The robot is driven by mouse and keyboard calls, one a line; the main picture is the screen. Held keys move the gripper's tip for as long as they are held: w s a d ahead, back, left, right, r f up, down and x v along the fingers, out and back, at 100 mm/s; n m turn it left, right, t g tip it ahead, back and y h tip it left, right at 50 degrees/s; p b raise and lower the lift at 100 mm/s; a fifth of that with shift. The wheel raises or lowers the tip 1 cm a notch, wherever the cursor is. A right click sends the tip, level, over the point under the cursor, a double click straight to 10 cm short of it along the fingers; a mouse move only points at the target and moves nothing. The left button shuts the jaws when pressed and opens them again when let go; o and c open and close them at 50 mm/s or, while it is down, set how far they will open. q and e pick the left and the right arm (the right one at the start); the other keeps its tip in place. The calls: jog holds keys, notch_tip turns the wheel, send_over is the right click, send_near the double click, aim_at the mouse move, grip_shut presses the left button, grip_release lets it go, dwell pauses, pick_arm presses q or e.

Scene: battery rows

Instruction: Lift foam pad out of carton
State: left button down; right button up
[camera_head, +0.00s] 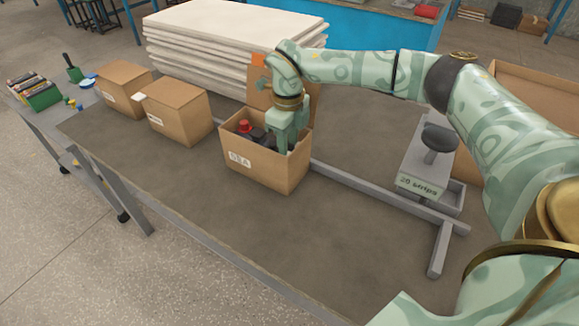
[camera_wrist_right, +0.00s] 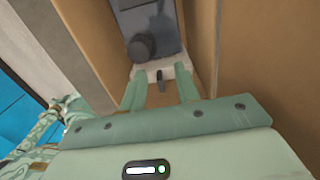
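The open carton (camera_head: 253,172) stands on the long table with a white label on its front. A red knob and dark contents (camera_head: 248,130) show inside it. My right gripper (camera_head: 286,148) reaches down into the carton at its right side, with its tips hidden by the wall. In the right wrist view, my gripper's two fingers (camera_wrist_right: 160,85) are apart. A pale piece (camera_wrist_right: 160,70), perhaps the foam pad, lies across their tips. I cannot tell whether they grip it. A grey-black item (camera_wrist_right: 150,25) lies beyond, beside the brown carton wall (camera_wrist_right: 203,45). My left gripper is not in view.
Two closed cartons (camera_head: 179,111) (camera_head: 125,89) stand to the left on the table. A stack of white boards (camera_head: 215,45) is behind. A stand labelled "20 strips" (camera_head: 420,187) is at the right. The table front (camera_head: 220,215) is clear.

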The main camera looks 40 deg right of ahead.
jog(key=shift+r, duration=0.15)
grip_shut()
